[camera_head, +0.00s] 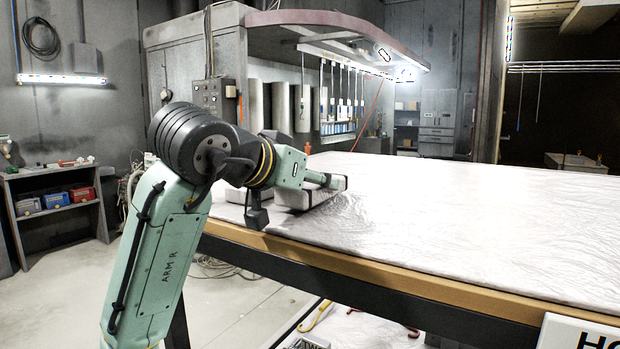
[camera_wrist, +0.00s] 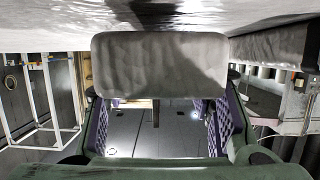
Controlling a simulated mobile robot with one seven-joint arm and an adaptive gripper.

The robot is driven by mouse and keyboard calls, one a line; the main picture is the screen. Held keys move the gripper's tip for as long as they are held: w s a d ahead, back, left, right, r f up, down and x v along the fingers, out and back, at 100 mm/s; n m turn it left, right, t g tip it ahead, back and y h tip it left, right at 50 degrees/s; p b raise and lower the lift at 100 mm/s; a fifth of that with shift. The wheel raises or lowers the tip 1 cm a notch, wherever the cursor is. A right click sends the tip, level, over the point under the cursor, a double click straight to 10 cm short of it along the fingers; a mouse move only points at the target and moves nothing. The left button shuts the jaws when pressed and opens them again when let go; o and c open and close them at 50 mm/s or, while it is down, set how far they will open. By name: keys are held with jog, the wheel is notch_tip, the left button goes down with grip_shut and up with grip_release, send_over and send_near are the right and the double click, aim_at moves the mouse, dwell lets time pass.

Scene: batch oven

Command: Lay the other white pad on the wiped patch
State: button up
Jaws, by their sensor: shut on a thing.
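My gripper (camera_head: 327,181) is shut on a white pad (camera_head: 298,198) over the left end of the sheeted table. In the wrist view the held pad (camera_wrist: 158,66) spans between the purple-lined fingers of my gripper (camera_wrist: 160,100). I cannot tell whether its underside touches the sheet. Another white pad (camera_head: 236,193) lies just left of it, partly hidden behind my wrist. A pale block at the upper right of the wrist view (camera_wrist: 272,45) looks like that pad. The wiped patch cannot be told apart from the wrinkled, shiny sheet.
The white sheet (camera_head: 440,215) covers a long table with a wooden edge (camera_head: 400,277). Its middle and right are clear. A curved hood (camera_head: 335,22) with hanging tools stands behind. A low shelf (camera_head: 60,205) with coloured boxes is at the left. A sign (camera_head: 580,335) shows at the lower right.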

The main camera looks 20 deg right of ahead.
jog(key=shift+f+b, duration=0.3)
jog(key=shift+f, duration=0.1)
dwell(0.3)
jog(key=o, duration=0.9)
jog(key=v, duration=1.2)
